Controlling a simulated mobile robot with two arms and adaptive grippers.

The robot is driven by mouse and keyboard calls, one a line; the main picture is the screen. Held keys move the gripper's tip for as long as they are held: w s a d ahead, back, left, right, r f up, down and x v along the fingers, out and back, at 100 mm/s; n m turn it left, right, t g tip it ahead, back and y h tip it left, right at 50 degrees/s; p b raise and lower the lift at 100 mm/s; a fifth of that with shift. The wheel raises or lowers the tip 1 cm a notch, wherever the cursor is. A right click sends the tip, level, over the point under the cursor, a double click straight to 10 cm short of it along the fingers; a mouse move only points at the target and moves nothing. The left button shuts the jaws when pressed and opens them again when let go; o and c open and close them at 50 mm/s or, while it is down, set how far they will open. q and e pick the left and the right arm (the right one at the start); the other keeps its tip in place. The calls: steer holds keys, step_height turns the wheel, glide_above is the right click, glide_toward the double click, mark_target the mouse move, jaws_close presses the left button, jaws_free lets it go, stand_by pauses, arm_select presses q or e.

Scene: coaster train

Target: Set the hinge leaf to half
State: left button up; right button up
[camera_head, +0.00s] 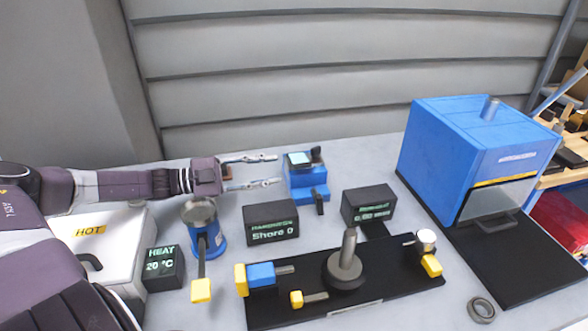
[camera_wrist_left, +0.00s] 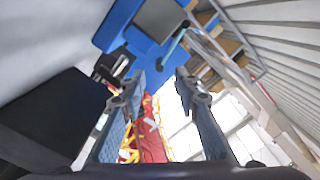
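A small blue unit (camera_head: 308,182) with a pale, teal-tinted plate (camera_head: 299,159) on top and a small dark lever at its front stands in the middle back of the table. I cannot tell for sure which part is the hinge leaf. My left gripper (camera_head: 278,170) is open, with its fingertips just left of this unit and nothing visible between them. In the left wrist view, the two fingers (camera_wrist_left: 162,85) stand apart, and blue parts with a grey panel (camera_wrist_left: 160,18) show beyond them. My right gripper is not in view.
A black display (camera_head: 271,222) and another display (camera_head: 368,205) stand in front. A black fixture board (camera_head: 400,283) with a grey post lies nearer. A blue cabinet (camera_head: 430,150) stands at right, a white HOT box (camera_head: 110,240) at left. A blue yellow-handled device (camera_head: 207,240) stands beneath my left arm.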

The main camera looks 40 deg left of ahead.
mark_target(295, 164)
arm_select(q)
steer(key=shift+b+x, duration=0.5)
steer(key=shift+x, duration=2.95)
jaws_close()
steer(key=shift+d, duration=0.1)
